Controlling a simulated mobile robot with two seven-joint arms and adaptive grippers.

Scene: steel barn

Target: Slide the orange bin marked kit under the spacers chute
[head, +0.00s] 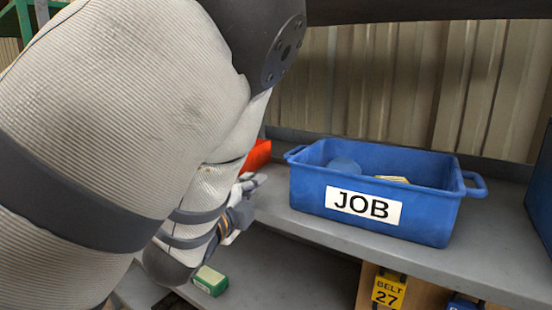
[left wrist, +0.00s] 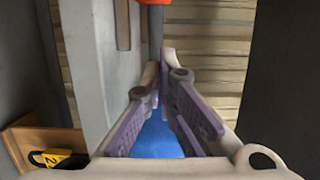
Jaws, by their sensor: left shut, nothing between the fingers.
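A bright orange-red piece (head: 258,155) shows on the grey shelf behind my left arm. It may be part of the orange bin, but most of it is hidden and I see no kit marking. Orange also shows at the top edge of the left wrist view (left wrist: 153,2). My left gripper (head: 245,190) is in front of and below that piece in the head view, at the shelf's front edge. Its fingers (left wrist: 163,62) are shut with nothing held. No chute marked spacers can be made out. My right gripper is out of view.
A blue bin marked JOB (head: 328,205) stands on the grey shelf (head: 480,250), right of my gripper, with items inside. Another dark blue bin (head: 541,190) is at the right edge.

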